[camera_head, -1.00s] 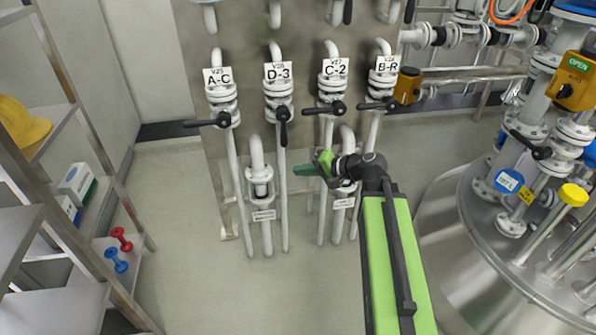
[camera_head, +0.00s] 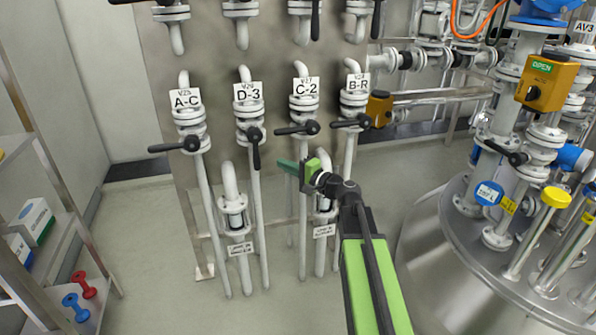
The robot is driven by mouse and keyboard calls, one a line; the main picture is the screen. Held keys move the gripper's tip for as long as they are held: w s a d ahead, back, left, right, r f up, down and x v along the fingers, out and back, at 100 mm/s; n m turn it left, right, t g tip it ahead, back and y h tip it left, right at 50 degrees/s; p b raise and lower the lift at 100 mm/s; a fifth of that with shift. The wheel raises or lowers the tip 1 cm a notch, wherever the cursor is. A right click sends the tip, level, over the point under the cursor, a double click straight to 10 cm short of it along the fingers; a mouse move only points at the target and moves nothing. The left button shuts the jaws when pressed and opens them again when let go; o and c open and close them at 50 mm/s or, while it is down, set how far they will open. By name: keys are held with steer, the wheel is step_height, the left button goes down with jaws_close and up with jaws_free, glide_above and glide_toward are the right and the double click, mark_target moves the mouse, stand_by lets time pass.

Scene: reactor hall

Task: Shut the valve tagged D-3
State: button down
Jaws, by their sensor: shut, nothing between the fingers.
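The valve tagged D-3 (camera_head: 251,117) is on a white vertical pipe, second from the left in the lower row. Its black lever handle (camera_head: 255,148) points down, along the pipe. The white tag (camera_head: 248,93) reads D-3. My gripper (camera_head: 284,164) is shut and empty, to the right of and slightly below the D-3 lever, apart from it in the picture. It points left, in front of the pipe below the C-2 valve. My green and black arm reaches up from the bottom of the view.
Valve A-C (camera_head: 188,120) stands left of D-3, with C-2 (camera_head: 303,105) and B-R (camera_head: 354,98) to its right. Their levers lie crosswise. A steel shelf (camera_head: 62,215) is at left, a steel vessel (camera_head: 470,260) at right.

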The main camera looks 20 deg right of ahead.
mark_target(255, 149)
steer(key=a, duration=0.1)
steer(key=w+a, duration=0.1)
steer(key=a, duration=0.2)
steer(key=shift+w+a, duration=0.3)
steer(key=shift+w, duration=0.1)
steer(key=shift+d+f+b, duration=0.1)
steer(key=shift+f+b, duration=0.05)
steer(key=shift+b, duration=0.15)
